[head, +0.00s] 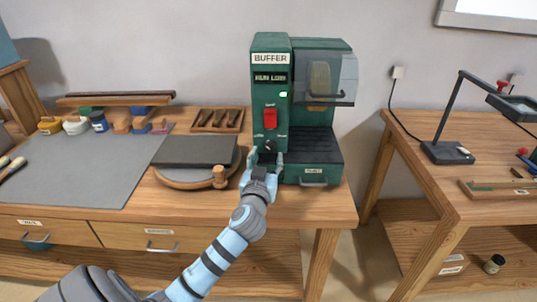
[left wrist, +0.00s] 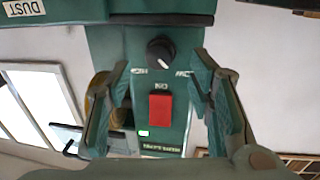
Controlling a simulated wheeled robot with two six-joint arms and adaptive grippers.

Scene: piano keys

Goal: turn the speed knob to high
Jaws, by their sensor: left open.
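The green buffer machine (head: 271,70) stands at the back of the wooden bench. Its black speed knob (head: 269,146) sits low on the front column, below a red switch (head: 270,118). The left wrist view is upside down and shows the knob (left wrist: 160,52) clearly, its white pointer mark toward the lower right. A small label lies on each side, too blurred to read surely. My left gripper (head: 265,158) is open in front of the column; in the wrist view its fingers (left wrist: 162,80) flank the panel on both sides, not closed on the knob. My right gripper is not seen.
A lit green light (head: 283,95) and a display (head: 270,78) that seems to read low are above the switch. A clear shield (head: 349,80) and dust drawer (head: 313,182) are on the right. A round board with a dark slab (head: 195,151) lies close left of my gripper.

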